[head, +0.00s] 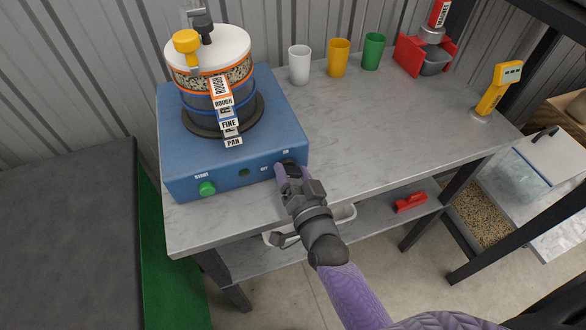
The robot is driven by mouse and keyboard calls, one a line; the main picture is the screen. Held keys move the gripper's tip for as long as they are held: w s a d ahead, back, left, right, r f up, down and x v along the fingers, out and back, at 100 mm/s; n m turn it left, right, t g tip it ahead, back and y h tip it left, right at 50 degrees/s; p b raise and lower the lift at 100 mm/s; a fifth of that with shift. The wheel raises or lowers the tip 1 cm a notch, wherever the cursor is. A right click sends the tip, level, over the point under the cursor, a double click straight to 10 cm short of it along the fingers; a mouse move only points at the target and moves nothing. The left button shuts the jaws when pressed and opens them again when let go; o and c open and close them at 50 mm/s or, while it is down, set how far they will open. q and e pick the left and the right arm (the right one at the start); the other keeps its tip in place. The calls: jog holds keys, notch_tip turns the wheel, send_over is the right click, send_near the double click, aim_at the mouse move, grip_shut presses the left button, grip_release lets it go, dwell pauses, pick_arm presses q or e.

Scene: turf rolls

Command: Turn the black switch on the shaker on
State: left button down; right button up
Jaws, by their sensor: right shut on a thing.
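The shaker (230,160) is a blue box on the left part of the bench, with a stack of sieves (215,85) labelled ROUGH, FINE and PAN on top. Its front has a green START button (207,188) and a dark round spot (244,173). The black switch (290,162) is at the front right corner, by small ON and OFF labels, mostly hidden by my gripper. My right gripper (287,172) is at that corner with its jaws closed on the switch. My left gripper is not in view.
White (299,64), yellow (339,57) and green (373,51) cups stand along the wall. A red holder (409,55) and a yellow handheld device (497,90) are farther right. The middle of the bench (390,125) is clear. A red object (410,202) lies on the lower shelf.

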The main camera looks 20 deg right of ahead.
jog(key=shift+m, duration=0.9)
jog(key=m, duration=0.2)
jog(key=shift+d+m+p, duration=0.1)
jog(key=shift+m+p, duration=0.2)
jog(key=shift+m, duration=0.1)
jog(key=m, duration=0.3)
jog(key=shift+f+m, duration=0.15)
jog(key=shift+m, duration=0.15)
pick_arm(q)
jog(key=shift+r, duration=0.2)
pick_arm(e)
jog(key=shift+f+m, duration=0.1)
jog(key=shift+m, duration=1.4)
jog(key=o, duration=1.2)
